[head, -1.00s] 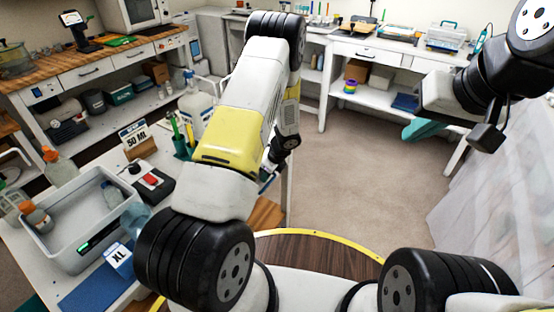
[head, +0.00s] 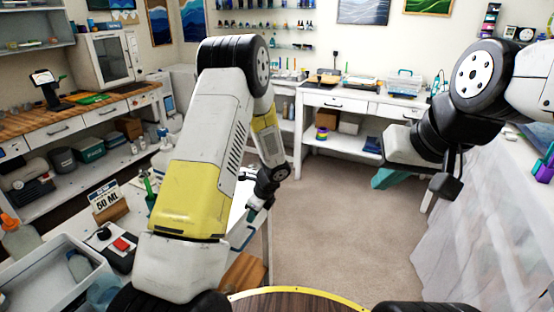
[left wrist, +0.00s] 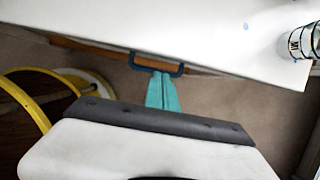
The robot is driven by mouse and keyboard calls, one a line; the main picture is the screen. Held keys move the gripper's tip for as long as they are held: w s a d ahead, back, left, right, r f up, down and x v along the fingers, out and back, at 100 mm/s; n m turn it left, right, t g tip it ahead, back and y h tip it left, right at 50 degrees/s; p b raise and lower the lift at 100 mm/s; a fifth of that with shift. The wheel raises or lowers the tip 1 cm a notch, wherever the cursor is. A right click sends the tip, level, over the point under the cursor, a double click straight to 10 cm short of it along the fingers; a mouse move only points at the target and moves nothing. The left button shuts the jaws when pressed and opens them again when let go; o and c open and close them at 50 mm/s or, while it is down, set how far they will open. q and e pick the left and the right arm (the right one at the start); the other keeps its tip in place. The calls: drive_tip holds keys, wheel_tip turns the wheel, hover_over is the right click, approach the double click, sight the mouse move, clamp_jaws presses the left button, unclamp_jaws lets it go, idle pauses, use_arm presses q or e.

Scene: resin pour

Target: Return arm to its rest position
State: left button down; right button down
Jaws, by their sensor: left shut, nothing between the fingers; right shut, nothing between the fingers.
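My left arm rises through the middle of the head view and bends down at its wrist. My left gripper (head: 252,214) points down by the right edge of the white worktable. In the left wrist view its teal fingers (left wrist: 162,94) are shut together with nothing between them, close to a blue handle (left wrist: 157,64) at the table edge. My right gripper (head: 386,178) hangs at the right of the head view, beside the plastic-draped surface. Its teal fingers are shut and empty, partly hidden by my wrist.
The white worktable (head: 65,240) at left holds a grey tray (head: 30,285), a "50 ML" sign (head: 104,199) and a dark device with a red top (head: 122,244). A printed glass (left wrist: 304,42) stands near the table corner. The carpet (head: 330,225) ahead is clear.

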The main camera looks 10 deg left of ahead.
use_arm(q)
drive_tip(key=s+r+n+t+h, duration=0.1)
drive_tip(key=s+r+n, duration=0.25)
drive_tip(key=r, duration=0.45)
drive_tip(key=s+a+r+n+h, duration=0.1)
drive_tip(key=s+r+n, duration=0.1)
drive_tip(key=r+n, duration=0.35)
drive_tip(key=s+r+n+t+h, duration=0.1)
drive_tip(key=s+r+n, duration=0.15)
drive_tip(key=r, duration=0.75)
drive_tip(key=s+d+r+n+t+h, duration=0.1)
drive_tip(key=s+r+n, duration=0.4)
drive_tip(key=s, duration=0.4)
drive_tip(key=s+d+r+n+t+h, duration=0.1)
drive_tip(key=s+d+r+n+h, duration=0.1)
drive_tip(key=s+r+n, duration=0.2)
drive_tip(key=s+r, duration=0.3)
drive_tip(key=s, duration=0.2)
drive_tip(key=shift+n+t, duration=0.35)
drive_tip(key=shift+t, duration=0.05)
